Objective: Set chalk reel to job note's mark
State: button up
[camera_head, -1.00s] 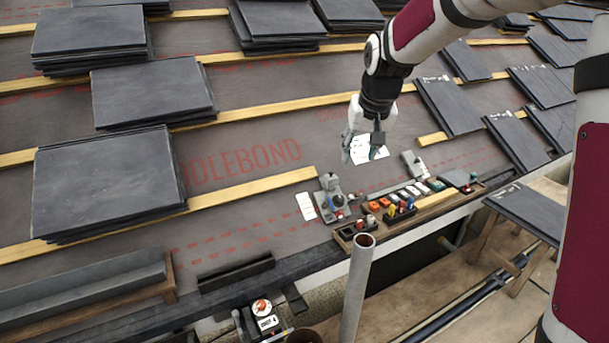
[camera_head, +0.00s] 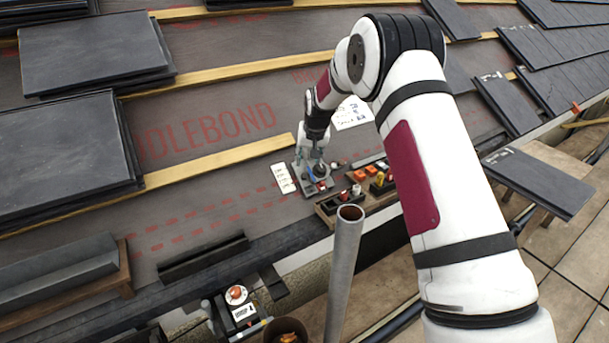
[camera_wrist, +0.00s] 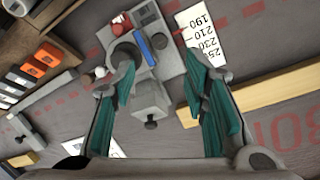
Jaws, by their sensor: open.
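A grey fixture (camera_head: 314,180) lies on the roof membrane; the wrist view shows its plate (camera_wrist: 170,75) with a dark round knob, a blue bar, a red part and a grey block. I cannot tell whether it is the chalk reel. A dial unit with an orange centre (camera_head: 237,293) stands at the bottom. My gripper (camera_head: 313,160) is open over the fixture; in the wrist view its teal fingers (camera_wrist: 160,80) straddle part of it, contact unclear. A number card (camera_wrist: 202,38) lies beside it, also in the head view (camera_head: 283,178). A white written sheet (camera_head: 352,113), perhaps the job note, lies behind.
A wooden tray (camera_head: 330,210) of coloured small parts is right of the fixture. An upright grey pipe (camera_head: 345,265) stands in front. Slate stacks (camera_head: 60,145) and wooden battens (camera_head: 215,162) cover the left. Membrane left of the card is clear.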

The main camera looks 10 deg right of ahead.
aim_at(305, 175)
jog(key=b+x, duration=0.2)
jog(key=x, duration=0.8)
grip_shut()
